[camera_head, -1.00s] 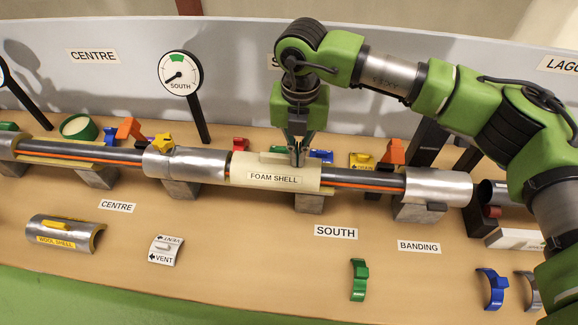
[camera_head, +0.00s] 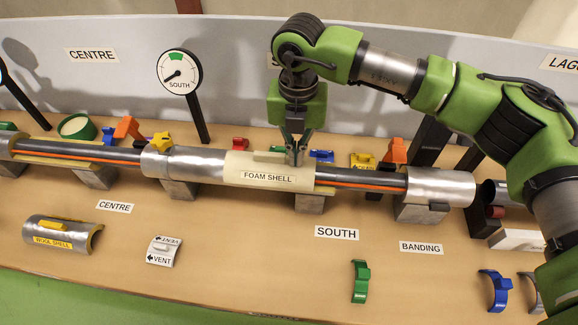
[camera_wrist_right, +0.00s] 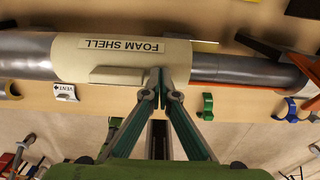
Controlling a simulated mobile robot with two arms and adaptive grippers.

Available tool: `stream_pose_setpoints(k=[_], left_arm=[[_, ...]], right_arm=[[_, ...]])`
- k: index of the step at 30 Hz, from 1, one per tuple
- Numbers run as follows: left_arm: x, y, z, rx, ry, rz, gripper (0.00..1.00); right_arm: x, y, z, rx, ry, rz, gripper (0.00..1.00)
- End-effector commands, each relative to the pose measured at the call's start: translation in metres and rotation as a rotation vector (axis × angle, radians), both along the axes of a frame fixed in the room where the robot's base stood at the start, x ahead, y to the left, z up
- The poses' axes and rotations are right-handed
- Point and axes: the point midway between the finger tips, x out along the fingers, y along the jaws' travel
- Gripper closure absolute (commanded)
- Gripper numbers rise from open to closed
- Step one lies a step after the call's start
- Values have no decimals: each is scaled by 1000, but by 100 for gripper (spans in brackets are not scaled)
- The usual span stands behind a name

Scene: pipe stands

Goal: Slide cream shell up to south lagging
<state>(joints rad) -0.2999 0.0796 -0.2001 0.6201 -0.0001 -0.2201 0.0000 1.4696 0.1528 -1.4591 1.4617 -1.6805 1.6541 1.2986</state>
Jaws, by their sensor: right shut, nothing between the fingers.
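The cream foam shell (camera_head: 268,176) sits around the pipe at the middle of the bench. Its left end appears to meet the grey metal lagging (camera_head: 198,164), with no clear gap in the head view. It also shows in the wrist view (camera_wrist_right: 120,62). My right gripper (camera_head: 296,161) is shut and empty, with its tips down at the shell's top, just right of the raised cream rib (camera_head: 270,157). In the wrist view the fingertips (camera_wrist_right: 161,74) are close to the rib's right end; I cannot tell if they touch. My left gripper is not in view.
Bare pipe with an orange strip (camera_head: 360,184) runs right of the shell to another metal sleeve (camera_head: 440,187). Coloured clips stand behind the pipe. A green clip (camera_head: 360,281), a vent piece (camera_head: 163,251) and a wool shell (camera_head: 62,233) lie in front.

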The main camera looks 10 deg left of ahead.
Motion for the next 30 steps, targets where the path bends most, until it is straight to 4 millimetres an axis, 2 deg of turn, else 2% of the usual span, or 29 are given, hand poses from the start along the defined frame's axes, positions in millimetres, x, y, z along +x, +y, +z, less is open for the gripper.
stream_pose_setpoints(k=[11,30], left_arm=[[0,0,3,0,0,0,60],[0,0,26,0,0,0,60]], right_arm=[[0,0,6,0,-1,0,100],[0,0,68,-1,-1,0,100]])
